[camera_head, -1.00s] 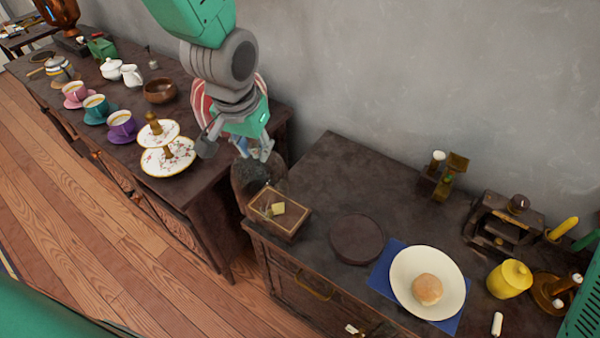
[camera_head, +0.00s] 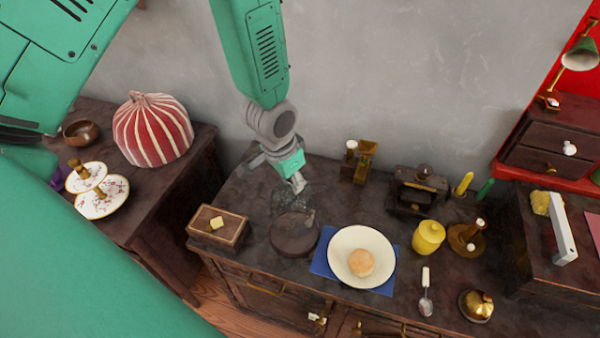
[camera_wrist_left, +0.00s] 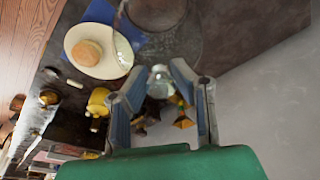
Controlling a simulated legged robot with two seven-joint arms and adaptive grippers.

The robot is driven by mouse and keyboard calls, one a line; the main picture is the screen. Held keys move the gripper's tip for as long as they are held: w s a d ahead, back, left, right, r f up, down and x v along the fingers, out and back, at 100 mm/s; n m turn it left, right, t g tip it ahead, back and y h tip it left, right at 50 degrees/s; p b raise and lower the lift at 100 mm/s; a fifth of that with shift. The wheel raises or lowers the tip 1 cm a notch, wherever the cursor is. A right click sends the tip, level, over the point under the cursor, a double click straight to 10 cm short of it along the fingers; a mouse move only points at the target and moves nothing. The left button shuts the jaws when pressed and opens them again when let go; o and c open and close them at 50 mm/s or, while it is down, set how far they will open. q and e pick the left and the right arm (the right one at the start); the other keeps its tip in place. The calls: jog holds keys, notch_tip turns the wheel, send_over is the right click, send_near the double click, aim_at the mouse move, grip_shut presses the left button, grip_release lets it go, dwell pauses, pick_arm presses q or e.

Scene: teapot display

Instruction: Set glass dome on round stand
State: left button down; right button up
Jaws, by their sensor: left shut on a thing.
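The round stand (camera_head: 295,236) is a dark brown disc on the dark cabinet top, left of the white plate. My left gripper (camera_head: 297,183) is above the stand's back edge, shut on the glass dome (camera_head: 288,200). The clear dome is faint and hard to outline in the head view. In the left wrist view its round knob (camera_wrist_left: 160,80) sits between the fingers of my left gripper (camera_wrist_left: 163,88). The stand (camera_wrist_left: 156,12) shows there through or beside the glass. I cannot tell whether the dome touches the stand. My right gripper is out of view.
A white plate (camera_head: 344,268) with a bun lies on a blue napkin right of the stand. A wooden box (camera_head: 205,236) is close on its left. A brass-and-wood item (camera_head: 363,158) stands behind. A yellow jar (camera_head: 428,237) is farther right.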

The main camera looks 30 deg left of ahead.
aim_at(294, 197)
pick_arm(q)
jog(key=shift+a+f+b, duration=0.4)
jog(key=shift+f, duration=0.15)
jog(key=f+b, duration=0.3)
jog(key=f, duration=0.1)
jog(key=shift+d+b, duration=0.4)
jog(key=shift+d+f+b, duration=0.2)
jog(key=shift+f+b, duration=0.15)
jog(key=shift+a, duration=0.65)
jog(key=shift+d+p, duration=0.3)
jog(key=shift+d, duration=0.5)
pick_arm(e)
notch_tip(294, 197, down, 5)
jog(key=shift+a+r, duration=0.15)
pick_arm(q)
jog(key=shift+a, duration=0.15)
jog(key=shift+a, duration=0.3)
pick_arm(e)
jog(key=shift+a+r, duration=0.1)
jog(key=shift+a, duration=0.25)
